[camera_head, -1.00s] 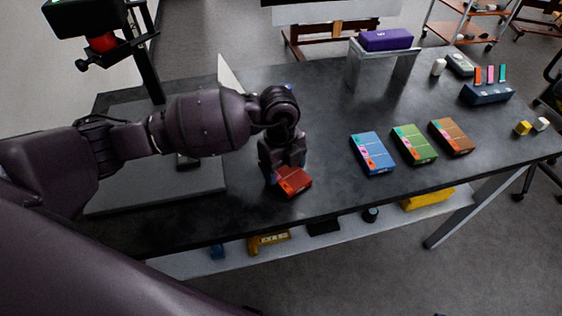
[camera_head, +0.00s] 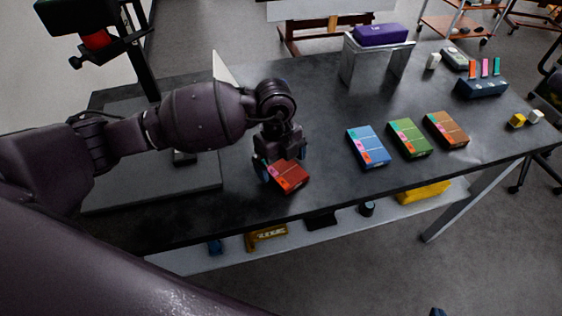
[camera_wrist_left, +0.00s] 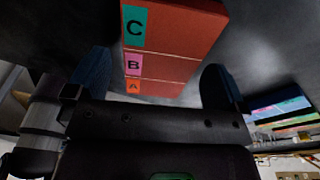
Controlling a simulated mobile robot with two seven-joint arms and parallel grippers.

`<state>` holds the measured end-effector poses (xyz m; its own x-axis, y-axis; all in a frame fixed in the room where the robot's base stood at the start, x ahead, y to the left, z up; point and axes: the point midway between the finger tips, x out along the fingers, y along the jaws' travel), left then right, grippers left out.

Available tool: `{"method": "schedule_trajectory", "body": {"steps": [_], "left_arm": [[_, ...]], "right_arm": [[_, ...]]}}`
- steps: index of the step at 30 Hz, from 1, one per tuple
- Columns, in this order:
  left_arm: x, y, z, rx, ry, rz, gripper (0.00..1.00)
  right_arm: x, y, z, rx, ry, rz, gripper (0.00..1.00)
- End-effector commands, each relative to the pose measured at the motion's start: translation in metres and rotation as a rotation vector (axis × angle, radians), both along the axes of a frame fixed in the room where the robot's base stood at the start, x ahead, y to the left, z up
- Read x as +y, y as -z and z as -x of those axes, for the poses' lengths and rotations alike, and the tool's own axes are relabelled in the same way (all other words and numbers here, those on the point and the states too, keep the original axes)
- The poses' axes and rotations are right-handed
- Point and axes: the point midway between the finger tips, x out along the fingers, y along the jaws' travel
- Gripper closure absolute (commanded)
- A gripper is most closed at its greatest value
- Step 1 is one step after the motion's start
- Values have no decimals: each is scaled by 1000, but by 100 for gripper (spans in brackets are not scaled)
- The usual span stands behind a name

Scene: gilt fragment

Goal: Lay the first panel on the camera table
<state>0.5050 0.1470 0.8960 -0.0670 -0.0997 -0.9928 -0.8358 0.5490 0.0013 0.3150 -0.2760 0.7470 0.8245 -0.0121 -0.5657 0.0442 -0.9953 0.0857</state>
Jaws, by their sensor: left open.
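A red panel (camera_head: 290,178) with coloured tabs lies at the front of the dark table (camera_head: 330,130). My left gripper (camera_head: 282,162) is open over its far end. In the left wrist view the panel (camera_wrist_left: 185,45) shows tabs lettered A, B and C, between the two spread fingers with gaps on both sides. Blue (camera_head: 368,147), green (camera_head: 410,138) and brown (camera_head: 446,129) panels lie in a row to the right. A grey plate (camera_head: 150,195) lies left, beneath a camera (camera_head: 85,28) on a column. Only a dark tip of my right gripper (camera_head: 437,312) shows.
A purple box (camera_head: 380,35) sits on a metal stand (camera_head: 375,62) at the back. A dark blue holder (camera_head: 482,88) with coloured strips and small blocks (camera_head: 517,120) stand right. A shelf (camera_head: 330,237) runs below the table. Tabletop between red and blue panels is clear.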

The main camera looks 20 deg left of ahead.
Motion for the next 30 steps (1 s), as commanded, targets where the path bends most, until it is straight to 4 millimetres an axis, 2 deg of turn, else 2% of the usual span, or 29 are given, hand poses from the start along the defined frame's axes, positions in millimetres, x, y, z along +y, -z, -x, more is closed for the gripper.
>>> {"method": "schedule_trajectory", "body": {"steps": [9,16,22,30], "left_arm": [[6,-60,-5,-7,-1,0,1],[10,-97,-7,-6,0,0,1],[11,-112,-8,-2,0,0,1],[11,-115,-8,-1,0,1,1]], "right_arm": [[0,-8,-2,-9,0,0,100],[-1,-8,1,-1,4,-1,100],[0,-9,3,2,7,-3,100],[0,-12,2,-5,7,-4,100]]}}
